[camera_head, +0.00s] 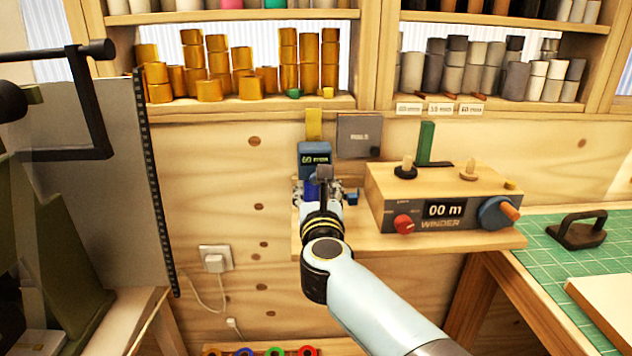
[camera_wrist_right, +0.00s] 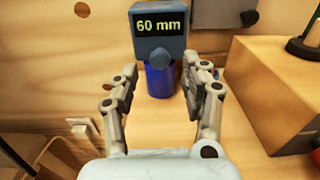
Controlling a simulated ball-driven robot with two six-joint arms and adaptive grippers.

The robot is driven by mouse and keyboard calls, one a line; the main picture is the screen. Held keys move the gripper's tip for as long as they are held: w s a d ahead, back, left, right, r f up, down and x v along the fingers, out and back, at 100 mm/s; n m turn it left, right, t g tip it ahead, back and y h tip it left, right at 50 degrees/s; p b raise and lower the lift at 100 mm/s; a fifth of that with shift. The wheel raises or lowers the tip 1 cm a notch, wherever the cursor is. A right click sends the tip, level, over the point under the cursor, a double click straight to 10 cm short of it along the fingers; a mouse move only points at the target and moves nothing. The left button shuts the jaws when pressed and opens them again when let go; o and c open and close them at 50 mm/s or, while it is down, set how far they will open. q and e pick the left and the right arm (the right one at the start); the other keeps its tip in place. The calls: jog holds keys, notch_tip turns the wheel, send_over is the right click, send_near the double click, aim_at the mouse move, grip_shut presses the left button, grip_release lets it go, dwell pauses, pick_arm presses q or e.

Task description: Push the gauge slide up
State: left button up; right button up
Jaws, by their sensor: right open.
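The gauge (camera_head: 315,158) is a dark blue-grey block against the wooden back wall, with a lit display reading 60 mm. A yellow upright strip (camera_head: 314,125) shows above it. In the right wrist view the gauge (camera_wrist_right: 160,28) has a round dark knob low on its front, and a blue cylinder (camera_wrist_right: 159,82) stands below it. My right gripper (camera_head: 325,185) is in front of the gauge, partly hiding its lower part. In the wrist view the right gripper (camera_wrist_right: 160,85) is open, its fingers apart on either side of the blue cylinder, with nothing visibly held. My left gripper is not seen.
The winder (camera_head: 445,197), reading 00 m, stands right of the gauge on a wooden shelf. A grey box (camera_head: 359,135) is on the wall beside the gauge. A green mat (camera_head: 540,245) with a black-handled tool (camera_head: 580,232) lies right. Shelves of rolls run above.

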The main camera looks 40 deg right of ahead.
aim_at(315, 163)
jog(key=shift+x, duration=1.65)
jog(key=shift+c, duration=0.3)
grip_shut()
